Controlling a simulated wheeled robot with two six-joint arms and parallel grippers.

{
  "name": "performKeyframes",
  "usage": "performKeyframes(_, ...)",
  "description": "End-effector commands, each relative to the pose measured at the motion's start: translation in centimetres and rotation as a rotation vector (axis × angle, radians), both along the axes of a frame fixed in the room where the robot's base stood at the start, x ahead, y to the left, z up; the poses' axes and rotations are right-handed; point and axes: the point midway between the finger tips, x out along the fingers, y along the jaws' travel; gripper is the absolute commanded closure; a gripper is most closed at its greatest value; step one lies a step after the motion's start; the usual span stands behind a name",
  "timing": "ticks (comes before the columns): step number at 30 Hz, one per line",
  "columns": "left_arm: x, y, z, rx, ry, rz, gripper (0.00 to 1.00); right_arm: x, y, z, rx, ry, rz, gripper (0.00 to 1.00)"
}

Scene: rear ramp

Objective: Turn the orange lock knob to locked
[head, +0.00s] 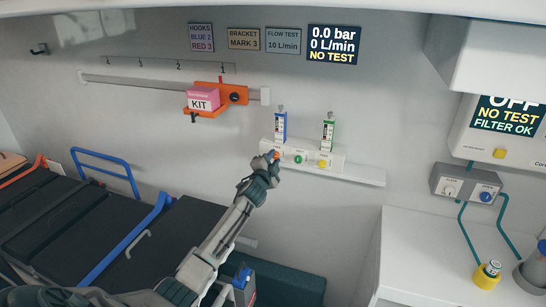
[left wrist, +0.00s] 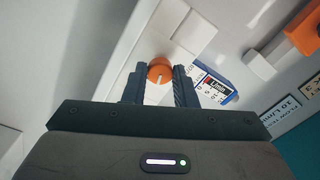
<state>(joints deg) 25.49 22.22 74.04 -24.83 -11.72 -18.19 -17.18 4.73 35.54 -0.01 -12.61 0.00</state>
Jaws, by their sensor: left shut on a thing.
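A round orange knob (left wrist: 160,71) with a pale pointer line sits on the white panel in the left wrist view. My left gripper (left wrist: 157,88) is shut on it, with one dark finger on each side. In the head view my left gripper (head: 270,160) reaches the left end of the white valve block (head: 336,158), and a small bit of the orange knob (head: 277,154) shows at its tips. The rest of the knob is hidden there. A blue flowmeter (head: 280,126) stands just above it. I cannot read any lock marking. My right gripper is not in view.
A green flowmeter (head: 328,133) and a green knob (head: 298,159) are close to the right. An orange bracket (head: 214,103) with a pink kit box (head: 203,97) hangs on the rail above left. The display (head: 334,45) reads NO TEST.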

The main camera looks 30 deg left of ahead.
Motion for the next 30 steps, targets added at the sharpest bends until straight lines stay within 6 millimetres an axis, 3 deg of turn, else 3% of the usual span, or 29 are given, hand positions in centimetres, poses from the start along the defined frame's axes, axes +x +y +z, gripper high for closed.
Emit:
performKeyframes(12,0.0,0.0,0.0,0.242,0.06,0.0,0.98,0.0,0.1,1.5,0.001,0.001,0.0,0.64)
performKeyframes(30,0.0,0.0,-0.1,0.301,0.074,-0.001,0.98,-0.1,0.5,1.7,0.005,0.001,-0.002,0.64)
